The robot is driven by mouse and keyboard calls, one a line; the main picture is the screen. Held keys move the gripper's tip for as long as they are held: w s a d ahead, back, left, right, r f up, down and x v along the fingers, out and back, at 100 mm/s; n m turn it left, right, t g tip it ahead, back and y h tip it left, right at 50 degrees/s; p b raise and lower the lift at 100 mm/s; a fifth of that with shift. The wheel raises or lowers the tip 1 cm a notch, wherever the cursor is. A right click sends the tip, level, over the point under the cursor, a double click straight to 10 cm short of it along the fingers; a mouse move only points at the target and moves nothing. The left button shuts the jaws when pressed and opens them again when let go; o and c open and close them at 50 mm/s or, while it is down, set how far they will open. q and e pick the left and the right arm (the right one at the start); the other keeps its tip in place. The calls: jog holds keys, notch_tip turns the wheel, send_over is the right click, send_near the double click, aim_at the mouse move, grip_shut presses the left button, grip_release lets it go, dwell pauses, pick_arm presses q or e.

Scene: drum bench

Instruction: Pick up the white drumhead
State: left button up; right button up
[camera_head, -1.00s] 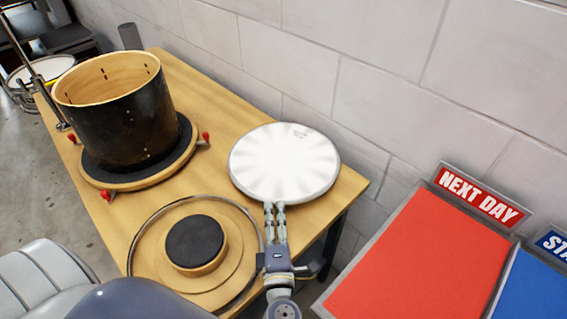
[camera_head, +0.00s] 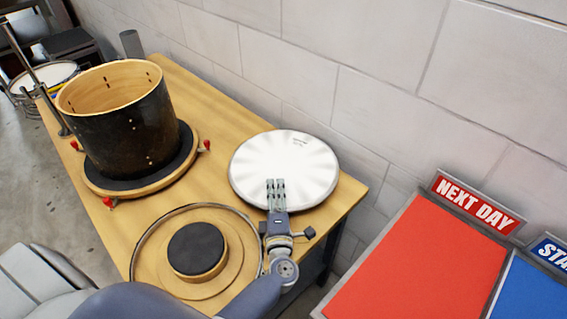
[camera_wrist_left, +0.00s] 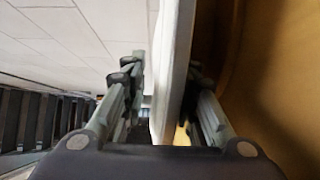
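The white drumhead (camera_head: 300,160) is a round disc at the right end of the wooden bench, beside the wall. My left gripper (camera_head: 276,183) is at its near edge, with finger parts showing over the white face. In the left wrist view, the drumhead (camera_wrist_left: 172,70) appears edge-on between the two fingers of my left gripper (camera_wrist_left: 165,95). The gripper is open around the rim. A gap shows on the left finger's side, while the right finger is close to the other face; contact there is unclear. The lower finger is hidden in the head view. My right gripper is not in view.
A black drum shell (camera_head: 125,125) stands on a round padded base with red knobs. A metal hoop (camera_head: 141,233) surrounds a round block with a dark pad (camera_head: 196,248). A red "NEXT DAY" area (camera_head: 425,265) and a blue one (camera_head: 530,290) lie right of the bench (camera_head: 225,105).

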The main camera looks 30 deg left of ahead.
pick_arm(q)
grip_shut()
jog(key=shift+r, duration=0.15)
